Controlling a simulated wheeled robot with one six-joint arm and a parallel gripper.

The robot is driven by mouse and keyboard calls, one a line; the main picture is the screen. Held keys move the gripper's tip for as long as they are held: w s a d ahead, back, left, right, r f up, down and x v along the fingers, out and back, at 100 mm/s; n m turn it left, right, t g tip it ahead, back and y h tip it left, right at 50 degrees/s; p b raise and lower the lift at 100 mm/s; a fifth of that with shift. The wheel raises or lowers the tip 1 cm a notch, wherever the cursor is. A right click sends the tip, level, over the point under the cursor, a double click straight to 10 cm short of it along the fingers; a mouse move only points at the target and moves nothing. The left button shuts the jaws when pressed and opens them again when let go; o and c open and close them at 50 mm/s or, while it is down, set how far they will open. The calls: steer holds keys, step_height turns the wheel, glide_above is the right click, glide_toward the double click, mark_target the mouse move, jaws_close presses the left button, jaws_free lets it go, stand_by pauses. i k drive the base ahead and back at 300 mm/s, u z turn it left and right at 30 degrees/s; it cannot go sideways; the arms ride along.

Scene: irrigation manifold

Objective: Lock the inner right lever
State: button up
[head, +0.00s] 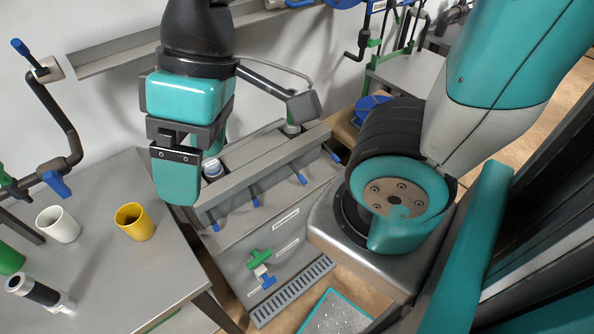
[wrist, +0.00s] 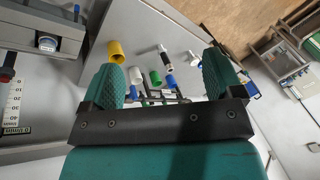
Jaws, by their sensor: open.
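The grey manifold (head: 235,187) has a row of dark levers with blue tips along its front edge. The inner right lever (head: 301,178) is third from the left, between the inner left lever (head: 255,201) and the outer right lever (head: 336,158). The outer left lever (head: 214,226) is nearest my gripper. All stick out from the front at similar angles. My gripper (head: 176,188) hangs left of the manifold, apart from the levers. In the wrist view its fingers (wrist: 163,80) are spread and nothing is between them. That view shows only part of the manifold (wrist: 25,32).
A grey table (head: 115,262) at left holds a white cup (head: 58,224), a yellow cup (head: 134,222) and a dark-and-white cylinder (head: 38,292). A green and blue valve (head: 260,264) sits on the front panel below the levers. A wall pipe (head: 62,120) runs at far left.

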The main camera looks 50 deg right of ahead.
mark_target(303, 181)
steer(key=u, duration=1.85)
steer(key=k, duration=1.35)
steer(key=z, duration=1.7)
steer(key=i, duration=0.5)
